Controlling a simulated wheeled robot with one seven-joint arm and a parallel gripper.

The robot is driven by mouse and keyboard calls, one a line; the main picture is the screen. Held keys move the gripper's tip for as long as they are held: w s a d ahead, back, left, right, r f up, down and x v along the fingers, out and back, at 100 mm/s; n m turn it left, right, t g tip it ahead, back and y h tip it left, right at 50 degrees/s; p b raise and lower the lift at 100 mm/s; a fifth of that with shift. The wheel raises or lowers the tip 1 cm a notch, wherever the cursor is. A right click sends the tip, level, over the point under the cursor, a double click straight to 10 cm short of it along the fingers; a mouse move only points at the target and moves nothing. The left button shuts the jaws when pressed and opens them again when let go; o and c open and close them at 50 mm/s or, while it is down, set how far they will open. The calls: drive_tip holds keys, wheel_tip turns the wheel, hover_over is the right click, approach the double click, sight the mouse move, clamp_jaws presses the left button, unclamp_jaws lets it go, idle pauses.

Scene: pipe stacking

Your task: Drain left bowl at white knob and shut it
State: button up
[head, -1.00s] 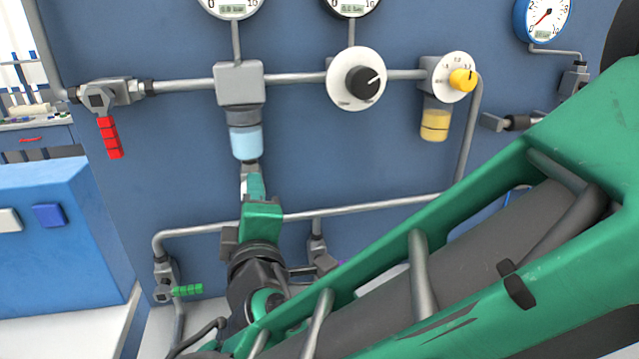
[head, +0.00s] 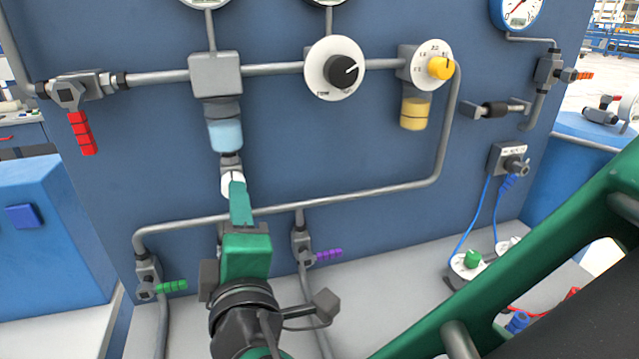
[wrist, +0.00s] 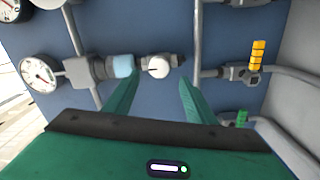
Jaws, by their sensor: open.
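The left bowl (head: 225,134) holds pale blue liquid and hangs under a grey block on the upper pipe. It lies sideways in the wrist view (wrist: 123,67). The white knob (head: 229,186) sits at the drain just below the bowl, partly hidden by a finger in the head view. The wrist view shows the white knob (wrist: 158,67) whole, between the fingertip lines. My gripper (wrist: 159,79) is open, with one finger to either side of the knob in that picture. I cannot tell whether a finger touches it. In the head view my gripper (head: 239,188) rises to the knob from below.
A second bowl (head: 415,113) with yellow liquid hangs right of a black dial (head: 344,71). A red-handled valve (head: 82,133) is at upper left. Green-handled (head: 171,286) and purple-handled (head: 328,255) valves flank my gripper below. A pipe crosses behind my gripper.

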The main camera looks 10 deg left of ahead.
drive_tip(key=shift+v, duration=1.8)
idle(6.0)
